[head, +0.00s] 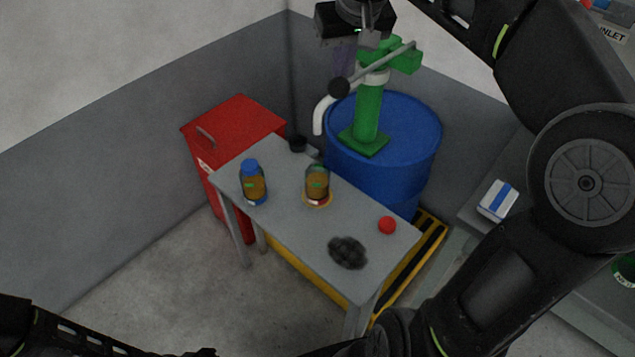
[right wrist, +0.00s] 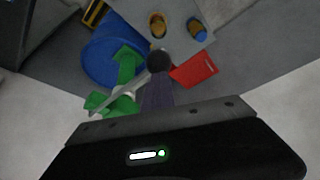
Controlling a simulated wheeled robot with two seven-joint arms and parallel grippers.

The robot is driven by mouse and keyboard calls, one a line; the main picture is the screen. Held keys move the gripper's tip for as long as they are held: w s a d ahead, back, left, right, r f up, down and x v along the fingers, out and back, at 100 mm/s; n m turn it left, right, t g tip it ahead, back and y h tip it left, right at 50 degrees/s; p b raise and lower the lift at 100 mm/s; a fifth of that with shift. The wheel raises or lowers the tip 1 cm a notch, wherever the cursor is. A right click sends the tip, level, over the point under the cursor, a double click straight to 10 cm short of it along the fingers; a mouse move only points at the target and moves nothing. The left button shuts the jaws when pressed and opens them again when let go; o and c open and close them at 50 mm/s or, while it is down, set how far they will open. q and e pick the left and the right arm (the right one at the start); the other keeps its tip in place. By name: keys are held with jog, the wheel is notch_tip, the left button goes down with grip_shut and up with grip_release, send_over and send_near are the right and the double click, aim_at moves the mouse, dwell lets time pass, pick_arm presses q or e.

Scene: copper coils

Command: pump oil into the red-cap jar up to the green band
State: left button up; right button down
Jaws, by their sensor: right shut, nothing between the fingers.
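The open jar (head: 317,188) stands on a yellow ring on the grey table, with brown oil inside and a green mark on its side. Its exact oil level against the mark is hard to read. A red cap (head: 387,225) lies on the table to its right. The green pump (head: 368,108) stands on the blue drum (head: 405,150), its white spout (head: 319,117) ending above and behind the jar. The pump lever ends in a black knob (head: 338,88), also in the right wrist view (right wrist: 160,61). My right gripper (head: 342,66) is shut and empty, just above the knob. My left gripper is out of view.
A blue-capped jar (head: 253,184) of brown oil stands left of the open jar. A red cabinet (head: 235,122) stands behind left. A blue-and-white box (head: 498,200) lies at right.

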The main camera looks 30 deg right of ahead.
aim_at(344, 84)
jog(key=shift+d+f+b, duration=0.1)
jog(key=shift+f+b, duration=2.4)
jog(key=shift+f, duration=0.7)
notch_tip(344, 84, up, 19)
jog(key=d+p, duration=0.1)
jog(key=p, duration=1.6)
jog(key=shift+w+d+f, duration=0.2)
jog(key=shift+w+d, duration=0.15)
jog(key=shift+f, duration=0.1)
